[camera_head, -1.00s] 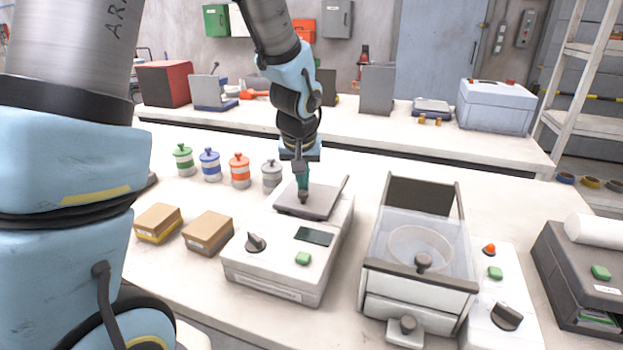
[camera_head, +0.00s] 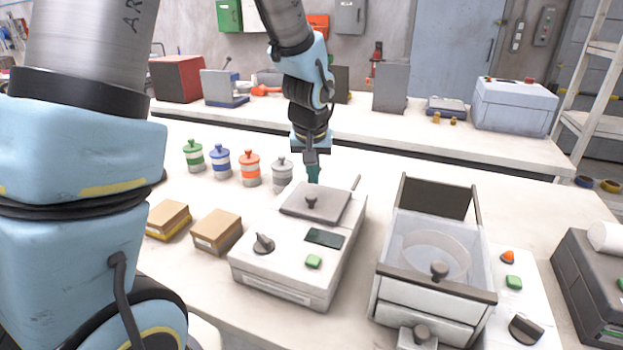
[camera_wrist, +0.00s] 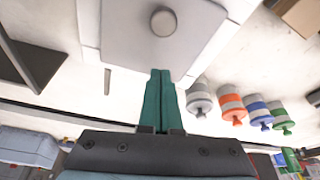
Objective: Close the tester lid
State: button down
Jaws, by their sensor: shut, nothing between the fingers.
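The tester (camera_head: 290,268) is a white box with a dark display, a green button and a black dial, in the middle of the near bench. Its grey lid (camera_head: 328,205) lies flat, or nearly so, on its top, with a round knob (camera_head: 311,201) at its middle. The wrist view also shows the lid (camera_wrist: 190,42) and the knob (camera_wrist: 163,21). My gripper (camera_head: 313,182) has teal fingers, shut and empty, just behind the lid's far edge. In the wrist view my gripper (camera_wrist: 160,76) points toward the lid, apart from the knob. Whether the fingertips touch anything is unclear.
Several lidded jars, such as the grey one (camera_head: 282,172), stand left of my gripper. Two cardboard boxes (camera_head: 217,232) sit left of the tester. A clear-covered machine (camera_head: 433,262) with a raised dark panel (camera_head: 440,200) stands to the right. A second bench (camera_head: 400,140) lies behind.

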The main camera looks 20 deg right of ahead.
jog(key=b+v, duration=0.2)
jog(key=v, duration=0.8)
jog(key=s+a+f+n, duration=0.1)
jog(key=a+f, duration=0.2)
jog(key=a, duration=0.5)
jog(key=s+a+f+n+g+y, duration=0.1)
jog(key=s+a+f, duration=0.1)
jog(key=a, duration=0.7)
jog(key=s+a+f+n, duration=0.1)
jog(key=a+f, duration=0.4)
jog(key=a, duration=0.4)
jog(key=shift+s+n+g, duration=0.4)
jog(key=shift+f, duration=0.1)
